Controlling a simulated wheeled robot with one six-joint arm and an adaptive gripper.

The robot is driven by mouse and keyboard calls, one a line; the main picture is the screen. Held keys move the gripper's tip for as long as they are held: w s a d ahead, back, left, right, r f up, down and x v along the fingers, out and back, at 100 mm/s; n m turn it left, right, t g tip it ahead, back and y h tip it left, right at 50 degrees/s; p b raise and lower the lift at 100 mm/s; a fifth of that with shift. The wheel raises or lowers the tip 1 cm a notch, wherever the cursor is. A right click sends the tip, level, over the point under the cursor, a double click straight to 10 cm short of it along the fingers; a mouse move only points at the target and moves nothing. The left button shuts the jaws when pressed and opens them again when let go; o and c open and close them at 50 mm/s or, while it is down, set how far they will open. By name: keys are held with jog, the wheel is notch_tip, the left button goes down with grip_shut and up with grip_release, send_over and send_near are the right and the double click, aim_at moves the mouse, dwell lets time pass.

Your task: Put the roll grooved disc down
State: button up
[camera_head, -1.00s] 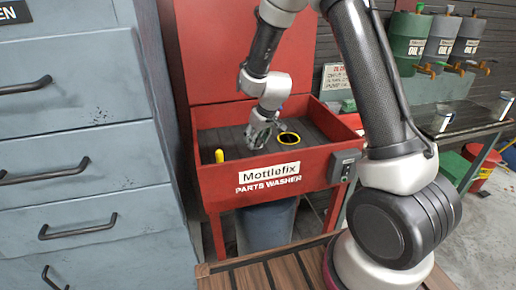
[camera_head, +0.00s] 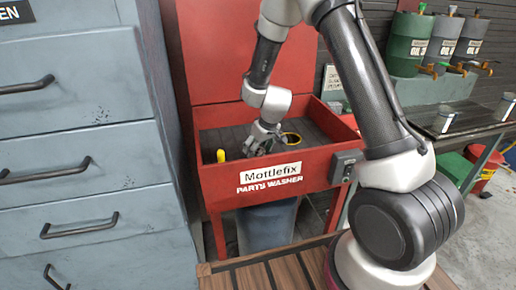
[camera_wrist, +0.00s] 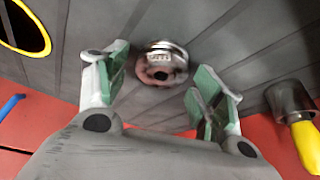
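The roll grooved disc looks to be the small round metal piece (camera_wrist: 162,65) in the wrist view. It has a shiny upper part, a dark centre hole and a reddish-brown lower rim, and appears to rest on the ribbed grey floor of the parts washer (camera_head: 240,174). My gripper (camera_wrist: 163,88) is open, its green-padded fingers apart on either side, with the disc in view beyond and between them. No finger visibly touches it. In the head view my gripper (camera_head: 263,138) is low inside the red basin, and the disc cannot be made out there.
A yellow-rimmed dark opening (camera_head: 292,139) is at the gripper's right in the head view. A yellow-handled item (camera_head: 221,156) stands near the basin's left front. Red basin walls surround the gripper. A grey drawer cabinet (camera_head: 85,150) is at left.

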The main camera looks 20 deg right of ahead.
jog(key=shift+r, duration=0.1)
jog(key=s+d+r+m, duration=0.1)
jog(key=s+d+r, duration=0.2)
jog(key=s+r, duration=0.35)
jog(key=s+d+r, duration=0.2)
jog(key=s+r, duration=0.1)
jog(key=r, duration=0.6)
jog(key=s+d+r+m, duration=0.1)
jog(key=s+d+r, duration=0.2)
jog(key=s+r, duration=0.35)
jog(key=s+d+r+m+h, duration=0.1)
jog(key=s+d+r, duration=0.2)
jog(key=s, duration=0.6)
jog(key=s+d+r+m, duration=0.1)
jog(key=s+d+r, duration=0.3)
jog(key=s, duration=0.5)
jog(key=shift+r+m+h, duration=0.25)
jog(key=shift+m+h, duration=0.05)
jog(key=shift+h, duration=0.1)
jog(key=shift+c, duration=0.3)
